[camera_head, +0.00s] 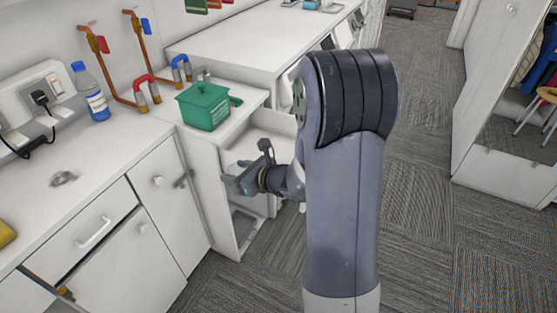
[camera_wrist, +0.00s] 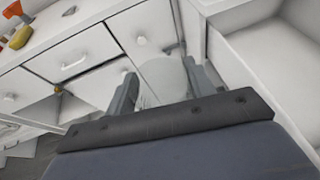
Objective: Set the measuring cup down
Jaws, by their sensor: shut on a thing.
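My gripper (camera_head: 245,168) is in front of the open cabinet section, below counter height, at the middle of the head view. In the wrist view its two fingers (camera_wrist: 160,78) stand apart, with a pale, see-through rounded thing between them. I take this to be the measuring cup (camera_wrist: 165,84); its outline is faint against the white cabinet fronts. My gripper is shut on it. In the head view the cup cannot be made out clearly.
A green container (camera_head: 204,107) stands on the counter (camera_head: 135,135) behind my gripper. A bottle (camera_head: 92,95) and gas taps (camera_head: 148,90) stand farther left. An open white cabinet section (camera_head: 228,215) lies below my gripper. Clear carpet floor (camera_head: 420,190) lies to the right.

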